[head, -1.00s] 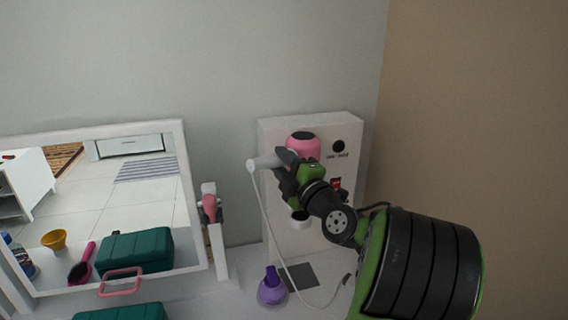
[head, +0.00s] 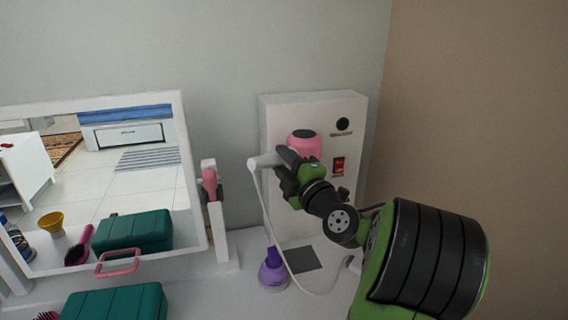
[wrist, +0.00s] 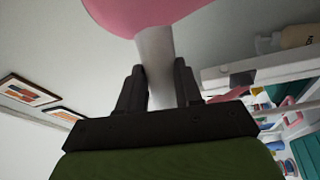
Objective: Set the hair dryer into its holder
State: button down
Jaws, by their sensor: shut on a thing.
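The hair dryer has a pink body (head: 304,146) and a pale handle (head: 262,161), with a white cord hanging from the handle's end. My gripper (head: 287,158) is shut on the handle and holds the dryer up in front of the white wall panel (head: 283,117). In the wrist view the handle (wrist: 155,65) runs between the two fingers of my gripper (wrist: 160,85), and part of the pink body (wrist: 150,10) shows above. The holder cannot be made out now; my arm covers the part of the panel below the dryer.
A mirror (head: 187,150) in a white frame stands at left. A green case (head: 115,301) lies in front of the mirror. The brown side wall (head: 480,110) is at right.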

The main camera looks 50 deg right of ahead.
jog(key=shift+s+a+r+b, duration=0.2)
jog(key=shift+s+b, duration=0.1)
jog(key=shift+b, duration=0.35)
jog(key=shift+d+f+b, duration=0.1)
jog(key=shift+f+b, duration=1.1)
jog(key=shift+b, duration=0.95)
dwell(0.8)
jog(key=shift+f, duration=0.6)
dwell(0.7)
jog(key=shift+f, duration=0.3)
jog(key=shift+d, duration=0.1)
jog(key=shift+c, duration=2.2)
grip_release()
jog(key=shift+r, duration=0.15)
